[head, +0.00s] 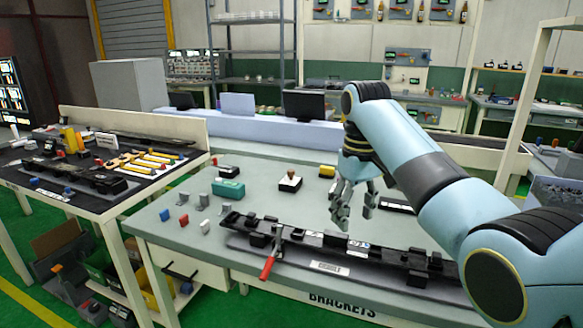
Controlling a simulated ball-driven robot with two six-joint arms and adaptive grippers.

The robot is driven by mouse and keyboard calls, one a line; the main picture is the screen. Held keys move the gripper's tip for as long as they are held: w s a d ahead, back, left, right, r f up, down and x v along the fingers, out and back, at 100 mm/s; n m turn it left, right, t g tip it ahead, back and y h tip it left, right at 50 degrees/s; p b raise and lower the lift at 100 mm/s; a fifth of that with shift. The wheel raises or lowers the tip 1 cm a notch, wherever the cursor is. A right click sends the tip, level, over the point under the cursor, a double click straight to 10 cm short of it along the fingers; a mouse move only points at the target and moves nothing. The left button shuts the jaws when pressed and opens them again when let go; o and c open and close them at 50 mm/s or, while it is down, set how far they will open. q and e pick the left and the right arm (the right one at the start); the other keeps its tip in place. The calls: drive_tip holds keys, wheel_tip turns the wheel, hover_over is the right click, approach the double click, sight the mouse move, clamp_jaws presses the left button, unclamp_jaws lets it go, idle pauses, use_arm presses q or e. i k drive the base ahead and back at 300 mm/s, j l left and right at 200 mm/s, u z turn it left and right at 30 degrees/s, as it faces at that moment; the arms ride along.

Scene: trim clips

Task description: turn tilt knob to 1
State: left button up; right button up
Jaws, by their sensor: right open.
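My right gripper (355,207) hangs open and empty above the grey worktable (190,262), fingers pointing down. It is behind the long black fixture (320,240) in the picture. I cannot tell whether this top is the tilt knob, and no number marks can be read. A red-handled lever (270,262) sticks out at the fixture's front. My left gripper is not in view.
A teal box (228,189), a yellow block (327,171) and small red and blue clips (174,218) lie on the table. A dark-topped bench (80,175) with parts stands at the left. A pale blue ledge with dark screens (303,105) runs along the back.

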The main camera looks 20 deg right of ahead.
sight(290, 172)
drive_tip(key=i, duration=1.5)
